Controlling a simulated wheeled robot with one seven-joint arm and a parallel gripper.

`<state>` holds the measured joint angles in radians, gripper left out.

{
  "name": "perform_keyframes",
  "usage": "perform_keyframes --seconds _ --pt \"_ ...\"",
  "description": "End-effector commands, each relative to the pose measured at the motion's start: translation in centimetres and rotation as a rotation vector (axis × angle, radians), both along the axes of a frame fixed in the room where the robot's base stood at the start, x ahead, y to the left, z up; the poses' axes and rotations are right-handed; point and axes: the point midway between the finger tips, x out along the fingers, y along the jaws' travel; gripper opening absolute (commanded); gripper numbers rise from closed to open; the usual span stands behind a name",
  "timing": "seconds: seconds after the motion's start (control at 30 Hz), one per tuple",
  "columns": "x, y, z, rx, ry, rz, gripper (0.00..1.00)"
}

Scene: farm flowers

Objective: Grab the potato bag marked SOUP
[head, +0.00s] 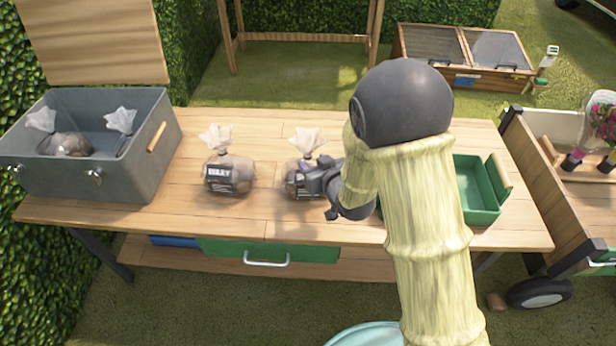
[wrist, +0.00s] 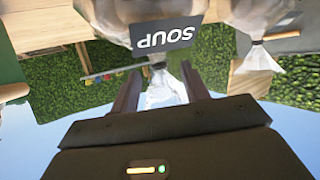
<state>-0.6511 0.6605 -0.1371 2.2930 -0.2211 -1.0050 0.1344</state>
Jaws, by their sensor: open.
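The SOUP bag (head: 296,171) stands on the wooden table, a clear bag with a dark label and a twisted top. My gripper (head: 322,180) is at its right side and hides part of it. In the wrist view, which is upside down, the white word SOUP reads on the bag's dark label (wrist: 165,37). There my gripper (wrist: 160,88) is open, with its fingers on either side of the bag's twisted neck in the picture. I cannot tell whether the fingers touch the bag.
Another labelled bag (head: 229,174) stands to the left on the table (head: 200,222). A grey crate (head: 130,163) with two bags is at the left end. A green tray (head: 480,217) lies right of my arm. A wooden cart (head: 548,190) stands at the right.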

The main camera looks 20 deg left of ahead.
Motion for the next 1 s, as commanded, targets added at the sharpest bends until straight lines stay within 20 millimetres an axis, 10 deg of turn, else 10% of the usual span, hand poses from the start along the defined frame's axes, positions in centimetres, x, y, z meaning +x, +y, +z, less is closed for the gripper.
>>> perform_keyframes --seconds 1.0 --pt "3.6 2.9 -2.3 0.000 0.000 0.000 0.46"
